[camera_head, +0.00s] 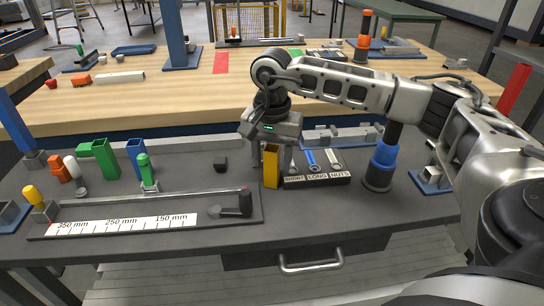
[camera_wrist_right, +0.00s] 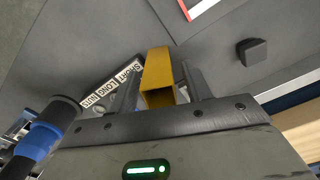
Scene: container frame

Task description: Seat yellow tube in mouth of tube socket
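The yellow tube (camera_head: 271,166) is a hollow rectangular piece standing upright on the dark bench, left of the labelled tray. In the right wrist view the yellow tube (camera_wrist_right: 158,70) lies between the fingers, its open end facing the camera. My right gripper (camera_head: 270,140) is at the tube's upper end, its fingers on either side. A narrow gap shows beside the tube in the wrist view, so the gripper (camera_wrist_right: 163,85) looks open. I cannot tell for certain which piece is the tube socket. My left gripper is not in view.
A tray (camera_head: 318,181) marked SHORT, LONG, NUTS stands right of the tube, with a blue-and-black post (camera_head: 380,165) beyond. A dark block (camera_head: 220,163), a green box (camera_head: 105,158) and a blue box (camera_head: 136,157) stand left. A scale (camera_head: 130,222) lies in front.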

